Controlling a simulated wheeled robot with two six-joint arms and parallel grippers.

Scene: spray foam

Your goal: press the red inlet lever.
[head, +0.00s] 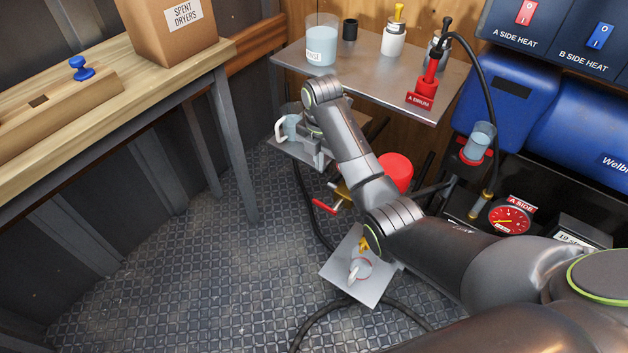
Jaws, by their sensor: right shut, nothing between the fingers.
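A red lever (324,207) sticks out to the left from a brass valve (343,190), low under the metal shelf. It looks like the inlet lever, though no label on it can be read. My right arm comes in from the right and bends down at its far end. My right gripper (319,161) is shut and empty, above and slightly left of the red lever, apart from it in the picture. The depth gap between them is hard to judge. My arm partly hides the area right of the valve. My left gripper is not in view.
A small metal tray (285,150) with a white-handled cup lies beside my gripper. Another plate (345,285) is below. A red cylinder (397,168), black hoses and the metal shelf (345,60) are close by. The floor (190,270) at left is clear.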

